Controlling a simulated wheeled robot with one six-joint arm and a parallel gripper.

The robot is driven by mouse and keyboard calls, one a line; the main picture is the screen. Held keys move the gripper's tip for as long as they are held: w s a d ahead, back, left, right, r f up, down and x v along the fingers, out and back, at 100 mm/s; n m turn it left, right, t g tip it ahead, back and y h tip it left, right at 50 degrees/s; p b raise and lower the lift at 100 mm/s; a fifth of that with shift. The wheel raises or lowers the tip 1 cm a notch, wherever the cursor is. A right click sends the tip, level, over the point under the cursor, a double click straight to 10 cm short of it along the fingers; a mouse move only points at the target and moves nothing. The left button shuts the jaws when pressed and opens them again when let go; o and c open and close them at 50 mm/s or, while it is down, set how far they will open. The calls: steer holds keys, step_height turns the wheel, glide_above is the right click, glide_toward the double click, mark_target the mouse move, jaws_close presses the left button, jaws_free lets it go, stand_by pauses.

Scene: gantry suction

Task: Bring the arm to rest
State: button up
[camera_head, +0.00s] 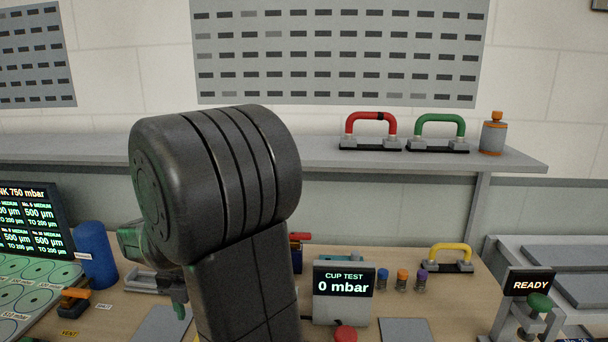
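My arm (225,190) stands large and dark in the middle foreground, with its thick rounded joint raised in front of the shelf. Behind its left side, a part that looks like my wrist and gripper (178,300) shows small and low over the bench. The arm covers most of it, and I cannot see whether its fingers are open or shut or whether they hold anything.
The wooden bench (455,290) holds a CUP TEST box (343,298) reading 0 mbar, small coloured bottles, a yellow handle (448,252) and a READY stand (528,283). A blue cylinder (95,255) stands left. The shelf (320,155) carries red and green handles.

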step_height(320, 180, down, 7)
steer(key=shift+f, duration=0.1)
steer(key=shift+a+m, duration=0.15)
steer(key=shift+m, duration=0.15)
steer(key=shift+w+a+r+m, duration=0.15)
steer(key=shift+a+m, duration=0.25)
steer(key=shift+m, duration=0.7)
steer(key=shift+r, duration=0.1)
